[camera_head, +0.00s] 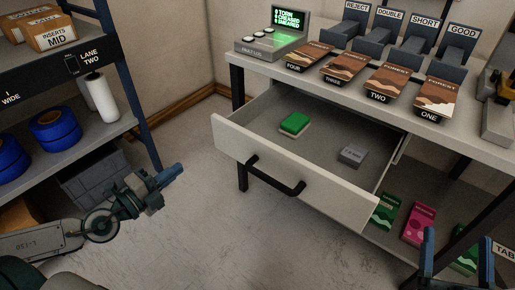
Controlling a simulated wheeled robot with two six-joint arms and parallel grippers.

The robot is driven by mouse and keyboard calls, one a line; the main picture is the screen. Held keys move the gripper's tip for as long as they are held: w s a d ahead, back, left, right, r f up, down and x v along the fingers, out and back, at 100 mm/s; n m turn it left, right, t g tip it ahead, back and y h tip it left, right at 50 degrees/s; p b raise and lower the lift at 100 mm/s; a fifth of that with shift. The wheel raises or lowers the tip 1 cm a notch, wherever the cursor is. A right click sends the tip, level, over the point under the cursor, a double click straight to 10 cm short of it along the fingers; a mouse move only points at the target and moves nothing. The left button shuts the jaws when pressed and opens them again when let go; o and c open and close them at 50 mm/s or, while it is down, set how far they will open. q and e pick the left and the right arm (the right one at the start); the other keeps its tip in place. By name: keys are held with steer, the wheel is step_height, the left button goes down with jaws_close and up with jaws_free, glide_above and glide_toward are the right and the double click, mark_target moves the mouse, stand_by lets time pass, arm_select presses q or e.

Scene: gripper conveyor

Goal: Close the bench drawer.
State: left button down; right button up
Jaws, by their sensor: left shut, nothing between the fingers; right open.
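The bench drawer (288,178) is pulled well out from under the bench top, with a pale front and a dark bar handle (275,178). A green block (294,122) and a small grey box (352,155) lie inside it. My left gripper (178,168) is shut and empty, left of the drawer front and apart from it. My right gripper (457,262) shows at the lower right edge with its fingers apart, to the right of the drawer and in front of the lower shelf.
The bench top (262,68) carries a screen unit (275,35), several brown packets and labelled slots. Coloured packets (418,222) lie on the shelf below. A rack (85,135) with blue rolls stands at the left. Floor (210,225) before the drawer is clear.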

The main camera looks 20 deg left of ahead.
step_height(320, 180, down, 12)
steer(key=s+g+p, duration=0.1)
steer(key=g+p, duration=0.3)
steer(key=g, duration=0.5)
steer(key=s+f+g+p, duration=0.4)
steer(key=s+f+g, duration=0.25)
steer(key=s, duration=0.25)
arm_select(q)
steer(key=p, duration=0.3)
glide_toward(221, 136)
arm_select(e)
step_height(221, 136, up, 4)
steer(key=s+d+g+h, duration=0.2)
steer(key=d+g, duration=0.1)
steer(key=g, duration=0.1)
arm_select(q)
steer(key=p+x, duration=0.2)
steer(key=x, duration=0.3)
steer(key=shift+w, duration=0.3)
steer(key=shift+w+d+f+p, duration=0.1)
steer(key=shift+w+d+p, duration=0.25)
steer(key=shift+w, duration=0.25)
arm_select(e)
step_height(221, 136, down, 9)
steer(key=w+g, duration=0.1)
steer(key=shift+d, duration=0.4)
